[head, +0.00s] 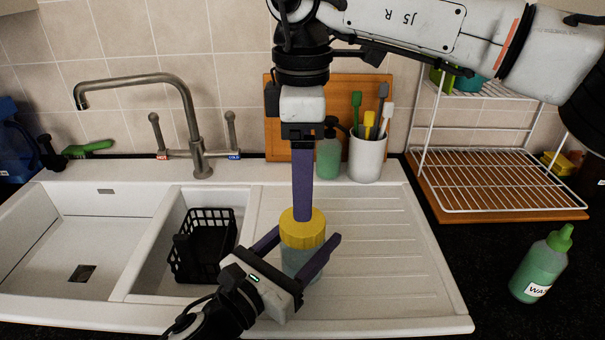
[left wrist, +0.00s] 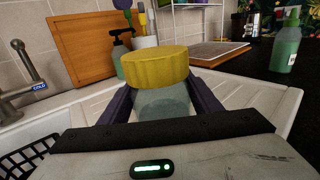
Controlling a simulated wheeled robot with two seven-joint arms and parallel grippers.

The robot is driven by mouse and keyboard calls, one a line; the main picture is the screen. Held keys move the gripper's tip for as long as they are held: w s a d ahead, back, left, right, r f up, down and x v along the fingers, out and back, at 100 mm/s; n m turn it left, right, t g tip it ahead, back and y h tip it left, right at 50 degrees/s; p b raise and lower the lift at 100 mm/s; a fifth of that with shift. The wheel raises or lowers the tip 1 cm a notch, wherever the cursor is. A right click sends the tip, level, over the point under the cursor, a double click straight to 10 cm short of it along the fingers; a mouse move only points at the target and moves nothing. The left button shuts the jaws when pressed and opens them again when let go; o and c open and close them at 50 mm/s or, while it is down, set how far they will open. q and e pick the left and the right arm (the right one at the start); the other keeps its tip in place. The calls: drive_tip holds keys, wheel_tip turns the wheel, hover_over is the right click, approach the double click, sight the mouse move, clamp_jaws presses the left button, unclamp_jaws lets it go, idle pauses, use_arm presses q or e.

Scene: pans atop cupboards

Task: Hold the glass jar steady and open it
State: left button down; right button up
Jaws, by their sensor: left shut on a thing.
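The glass jar (head: 292,262) has a ribbed yellow lid (head: 302,228) and stands upright on the white drainboard. The lid also shows in the left wrist view (left wrist: 155,69), over the clear jar body (left wrist: 162,104). My left gripper (head: 293,258) is shut on the jar body below the lid, one purple finger on each side. My right gripper (head: 303,215) points straight down from above, its purple fingers lined up so only one shows. Its tip overlaps the lid in the head view; whether it touches cannot be told. The lid sits on the jar.
A black basket (head: 205,245) sits in the small sink left of the jar. A green soap bottle (head: 328,155) and white utensil cup (head: 367,157) stand behind. A wire rack (head: 495,180) and green bottle (head: 540,268) are at right. The ribbed drainboard (head: 390,270) is clear.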

sight(302, 226)
wheel_tip(302, 226, down, 8)
drive_tip(key=shift+r, duration=0.1)
idle(0.4)
